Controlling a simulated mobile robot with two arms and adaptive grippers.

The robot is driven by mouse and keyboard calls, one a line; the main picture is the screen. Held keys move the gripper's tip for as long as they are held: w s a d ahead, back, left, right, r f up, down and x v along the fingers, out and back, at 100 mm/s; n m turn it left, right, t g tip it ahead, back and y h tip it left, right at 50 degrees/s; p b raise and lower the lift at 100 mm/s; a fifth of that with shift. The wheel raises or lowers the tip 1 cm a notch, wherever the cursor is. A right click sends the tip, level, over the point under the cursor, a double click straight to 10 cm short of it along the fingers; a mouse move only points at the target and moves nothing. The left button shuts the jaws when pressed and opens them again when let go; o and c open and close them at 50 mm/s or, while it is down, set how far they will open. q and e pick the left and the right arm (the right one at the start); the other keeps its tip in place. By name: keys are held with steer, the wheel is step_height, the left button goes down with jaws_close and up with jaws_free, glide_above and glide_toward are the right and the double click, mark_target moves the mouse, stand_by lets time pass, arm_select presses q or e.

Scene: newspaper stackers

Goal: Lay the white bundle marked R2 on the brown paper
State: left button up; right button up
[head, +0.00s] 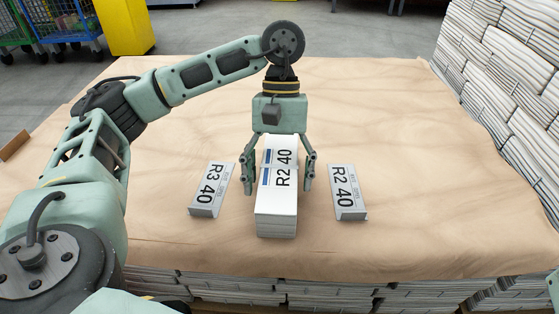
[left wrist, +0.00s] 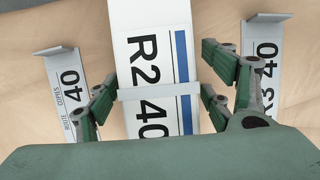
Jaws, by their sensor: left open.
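The white bundle marked R2 40 (head: 277,205), with a blue stripe and a pale strap, lies lengthwise on the brown paper (head: 390,120), as far as I can tell; its underside is hidden. It also fills the middle of the left wrist view (left wrist: 155,60). My left gripper (head: 279,185) points down over the bundle, with its fingers open on either side. In the left wrist view the fingers (left wrist: 158,105) stand beside the bundle's long sides, with small gaps. My right gripper is not in view.
A grey sign R3 40 (head: 211,188) stands left of the bundle and a grey sign R2 40 (head: 347,190) stands right of it. Tall newspaper stacks (head: 505,90) rise at the right. A yellow post (head: 125,27) and wheeled carts (head: 50,25) are behind. Much of the paper is clear.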

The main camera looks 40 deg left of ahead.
arm_select(q)
steer(key=v, duration=1.2)
steer(key=shift+s, duration=0.15)
